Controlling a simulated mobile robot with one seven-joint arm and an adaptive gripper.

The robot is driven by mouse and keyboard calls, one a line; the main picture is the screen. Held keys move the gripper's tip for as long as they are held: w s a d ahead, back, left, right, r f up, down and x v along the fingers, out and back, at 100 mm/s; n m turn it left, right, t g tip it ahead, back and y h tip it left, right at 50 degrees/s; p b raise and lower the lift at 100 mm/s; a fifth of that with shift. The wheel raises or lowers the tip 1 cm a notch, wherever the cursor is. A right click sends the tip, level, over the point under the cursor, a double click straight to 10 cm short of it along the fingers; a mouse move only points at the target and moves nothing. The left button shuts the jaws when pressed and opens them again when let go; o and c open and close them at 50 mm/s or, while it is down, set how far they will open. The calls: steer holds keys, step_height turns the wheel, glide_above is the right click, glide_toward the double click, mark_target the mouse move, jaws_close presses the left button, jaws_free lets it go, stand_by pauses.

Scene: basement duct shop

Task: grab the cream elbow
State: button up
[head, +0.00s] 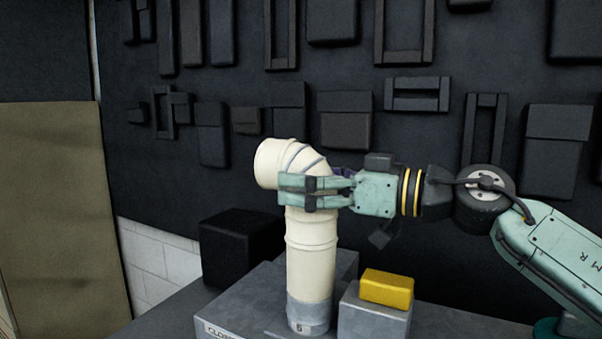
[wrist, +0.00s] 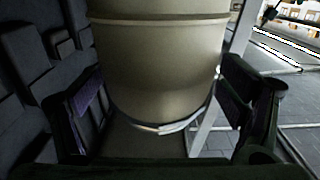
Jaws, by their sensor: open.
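The cream elbow (head: 308,240) is a ribbed duct pipe in the head view. It stands upright on a grey metal collar (head: 308,315), and its top bends to the left with the round mouth facing left. My gripper (head: 297,191) reaches in from the right at the height of the bend. Its fingers overlap the elbow in the head view. In the wrist view the elbow (wrist: 160,65) fills the middle, between the two dark finger pads, with dark gaps beside it. The jaws are open; I cannot tell whether either pad touches the elbow.
A yellow block (head: 387,288) lies on a grey metal box (head: 372,318) right of the elbow's base. A black box (head: 240,247) stands behind left. A dark wall (head: 400,130) with several block and frame shapes stands behind. A tan panel (head: 60,210) is far left.

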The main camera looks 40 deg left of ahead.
steer(key=shift+s+a, duration=0.1)
steer(key=shift+a, duration=0.5)
steer(key=shift+c, duration=0.5)
steer(key=c, duration=1.3)
steer(key=shift+r, duration=13.95)
